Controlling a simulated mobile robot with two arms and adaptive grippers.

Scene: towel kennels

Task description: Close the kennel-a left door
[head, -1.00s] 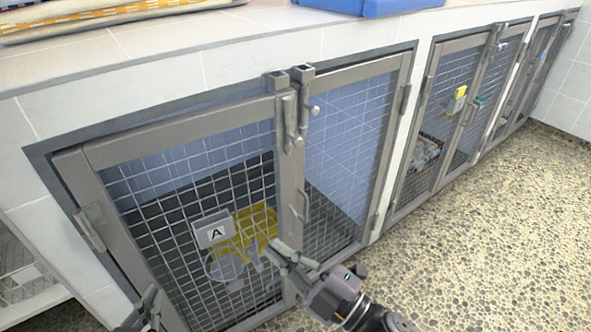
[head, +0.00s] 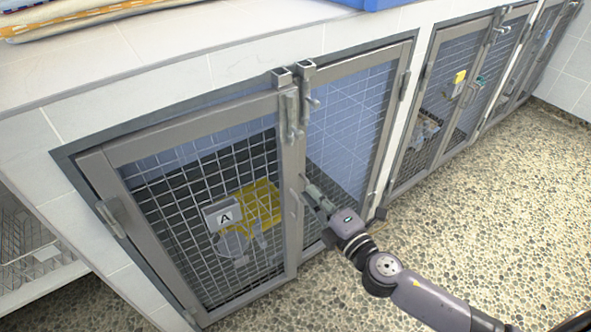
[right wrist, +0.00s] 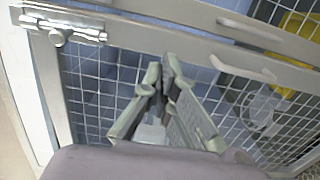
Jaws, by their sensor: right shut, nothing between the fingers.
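Bolt latches (head: 291,115) sit at the top, where the doors meet. My right gripper (head: 309,192) is shut and empty, in front of the meeting edges at about mid height. In the right wrist view, its fingertips (right wrist: 165,72) are in front of mesh and a grey door rail. My left gripper is out of view.
A yellow item (head: 262,203) shows behind the left door's mesh. More kennels (head: 440,110) run along the wall to the right. A tiled counter (head: 150,65) with folded towels (head: 75,18) is above. The pebbled floor (head: 480,220) in front is clear.

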